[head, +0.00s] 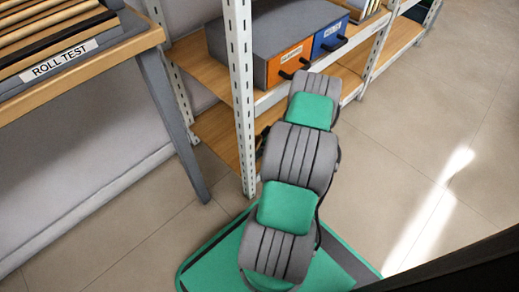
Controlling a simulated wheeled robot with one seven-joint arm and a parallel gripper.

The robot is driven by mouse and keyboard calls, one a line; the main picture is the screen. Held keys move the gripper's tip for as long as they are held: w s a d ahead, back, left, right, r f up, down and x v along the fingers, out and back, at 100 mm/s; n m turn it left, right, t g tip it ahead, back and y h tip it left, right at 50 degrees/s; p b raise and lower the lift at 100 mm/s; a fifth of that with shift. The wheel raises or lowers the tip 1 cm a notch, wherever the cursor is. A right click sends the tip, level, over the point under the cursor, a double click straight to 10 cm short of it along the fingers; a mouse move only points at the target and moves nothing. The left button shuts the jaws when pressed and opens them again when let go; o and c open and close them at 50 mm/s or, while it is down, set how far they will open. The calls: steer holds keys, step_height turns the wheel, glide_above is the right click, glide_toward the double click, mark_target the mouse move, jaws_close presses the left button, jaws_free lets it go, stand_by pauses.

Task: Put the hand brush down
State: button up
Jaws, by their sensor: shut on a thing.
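No hand brush can be made out in the head view. My grey and green arm rises from the bottom middle and reaches up towards the shelving. Its far end is in front of the shelf unit's right part, beside the orange drawer. My gripper cannot be seen; the arm's own links may be hiding it, along with anything it holds.
A shelf unit (241,90) with wooden boards holds a grey cabinet with an orange drawer (289,65) and a blue drawer (330,37). At left, a wooden table (110,52) bears a tray labelled ROLL TEST (64,60). The tiled floor (410,130) at right is clear.

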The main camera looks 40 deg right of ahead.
steer(key=o, duration=1.5)
steer(key=shift+o, duration=0.2)
steer(key=p+v, duration=0.5)
steer(key=v, duration=0.7)
steer(key=shift+r, duration=0.15)
